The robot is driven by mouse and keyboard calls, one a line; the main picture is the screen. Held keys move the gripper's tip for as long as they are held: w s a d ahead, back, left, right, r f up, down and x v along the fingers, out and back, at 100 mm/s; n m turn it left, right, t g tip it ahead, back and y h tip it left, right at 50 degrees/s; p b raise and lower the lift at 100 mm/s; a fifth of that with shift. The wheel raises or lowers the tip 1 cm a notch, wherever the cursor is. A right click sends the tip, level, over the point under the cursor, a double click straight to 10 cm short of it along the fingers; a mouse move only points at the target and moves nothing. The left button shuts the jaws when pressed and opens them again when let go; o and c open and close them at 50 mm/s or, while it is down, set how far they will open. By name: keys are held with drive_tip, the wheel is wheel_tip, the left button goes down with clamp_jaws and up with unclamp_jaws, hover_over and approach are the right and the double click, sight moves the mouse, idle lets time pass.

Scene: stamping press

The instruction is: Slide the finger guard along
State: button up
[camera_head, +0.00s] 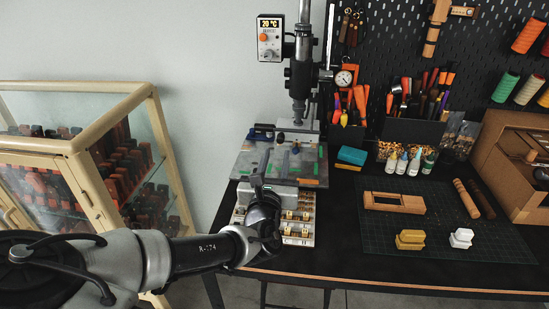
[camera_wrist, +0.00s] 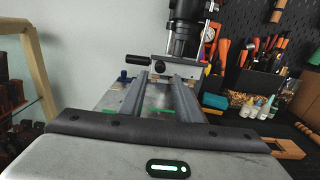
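The stamping press (camera_head: 300,75) stands at the back of the bench, with its ram above a grey bed plate (camera_head: 255,165). A pale bracket with a black side handle (camera_head: 264,127) sits under the ram; it looks like the finger guard, but its edges are hard to make out. In the wrist view this bracket (camera_wrist: 178,72) and its black handle (camera_wrist: 138,59) lie beyond my fingertips, apart from them. My gripper (camera_head: 257,180) is at the front edge of the bed plate, pointing toward the press. In the wrist view my gripper (camera_wrist: 159,78) has its two fingers apart with nothing held between them.
A tray of small brass type (camera_head: 308,230) lies below the bed plate's front. A blue-green block (camera_head: 351,157), small bottles (camera_head: 403,163) and a cutting mat (camera_head: 385,235) are to the right. A glass cabinet (camera_head: 75,145) stands at the left.

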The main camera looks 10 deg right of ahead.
sight(280, 141)
drive_tip(key=b+x, duration=0.3)
drive_tip(key=x, duration=0.4)
drive_tip(key=shift+w+d+f, duration=0.1)
drive_tip(key=shift+w+f, duration=0.1)
drive_tip(key=shift+w+r, duration=0.1)
drive_tip(key=shift+w, duration=0.1)
drive_tip(key=shift+c, duration=0.7)
clamp_jaws()
wheel_tip(280, 141, up, 9)
drive_tip(key=p, duration=0.9)
drive_tip(key=shift+r+p, duration=0.2)
drive_tip(key=shift+p, duration=0.2)
drive_tip(key=shift+o, duration=1.9)
unclamp_jaws()
drive_tip(key=shift+f, duration=0.1)
drive_tip(key=shift+s, duration=0.1)
